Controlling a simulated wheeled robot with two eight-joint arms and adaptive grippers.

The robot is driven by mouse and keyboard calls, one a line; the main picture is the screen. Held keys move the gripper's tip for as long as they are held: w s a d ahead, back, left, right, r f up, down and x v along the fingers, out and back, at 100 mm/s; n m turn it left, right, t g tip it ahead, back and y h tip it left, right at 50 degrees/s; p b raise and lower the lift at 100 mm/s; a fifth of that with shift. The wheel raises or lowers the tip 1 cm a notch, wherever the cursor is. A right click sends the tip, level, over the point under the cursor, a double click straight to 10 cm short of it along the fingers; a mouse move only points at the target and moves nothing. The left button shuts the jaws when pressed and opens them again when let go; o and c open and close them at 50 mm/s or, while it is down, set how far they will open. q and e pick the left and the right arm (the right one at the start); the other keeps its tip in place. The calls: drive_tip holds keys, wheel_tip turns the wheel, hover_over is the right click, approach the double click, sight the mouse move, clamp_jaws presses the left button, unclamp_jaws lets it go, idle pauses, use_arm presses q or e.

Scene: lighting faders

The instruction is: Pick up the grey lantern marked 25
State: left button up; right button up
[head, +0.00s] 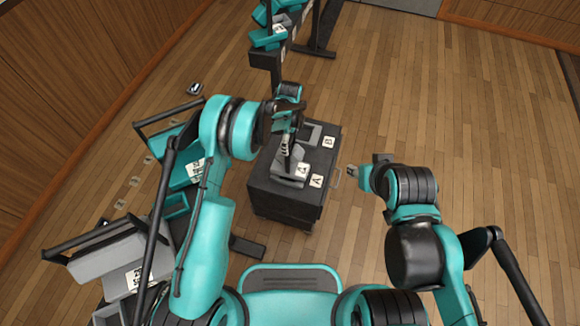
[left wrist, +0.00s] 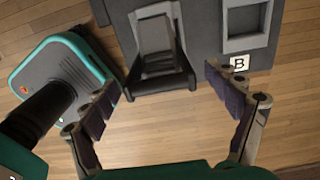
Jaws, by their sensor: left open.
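Two grey things could be the lantern, and I cannot read their marks surely. A large grey lantern (head: 98,254) with a black handle and a small blurred white label sits at the lower left of the head view. A smaller grey body (head: 288,164) sits on the dark cart; the left wrist view shows a grey body with a black bracket (left wrist: 160,75) there. My left gripper (head: 286,122) is over the cart. In the left wrist view its fingers (left wrist: 168,105) are open and apart, with nothing between them. My right gripper (head: 353,171) is right of the cart, its jaws too small to judge.
The dark cart (head: 267,192) has places lettered A and B; recess B (left wrist: 245,22) looks empty. A teal lantern (head: 178,172) with a black handle is at the left. A black stand (head: 268,60) with teal units rises behind. The wooden floor at right is clear.

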use_arm(q)
drive_tip(key=shift+r, duration=0.1)
drive_tip(key=shift+c, duration=0.3)
drive_tip(key=c, duration=1.9)
drive_tip(key=shift+r, duration=0.15)
